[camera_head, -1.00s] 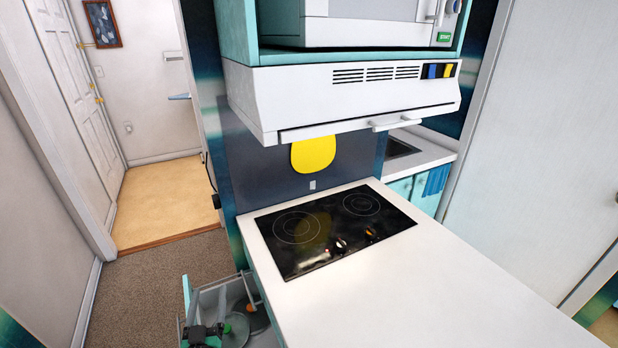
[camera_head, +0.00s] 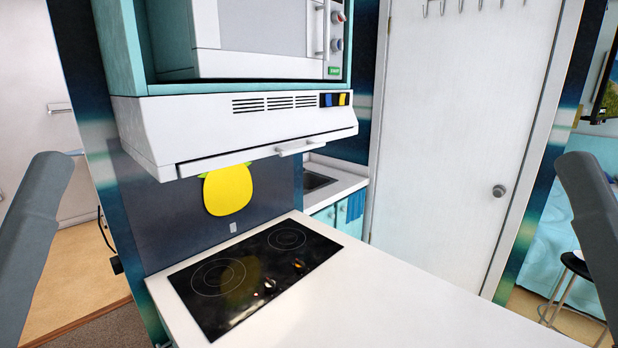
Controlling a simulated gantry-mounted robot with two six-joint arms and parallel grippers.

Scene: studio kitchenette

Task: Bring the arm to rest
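My two grey arms show only as links, one at the left edge and one at the right edge of the head view. Both are raised at the sides, apart from the counter. Neither gripper is in the picture, so their fingers and anything in them are hidden.
A white counter (camera_head: 400,305) with a black cooktop (camera_head: 258,270) lies ahead, its top clear. A white range hood (camera_head: 240,130) and a microwave (camera_head: 265,40) hang above it. A yellow pineapple-shaped piece (camera_head: 228,190) is on the wall. A white door (camera_head: 460,130) and stool (camera_head: 575,285) are right.

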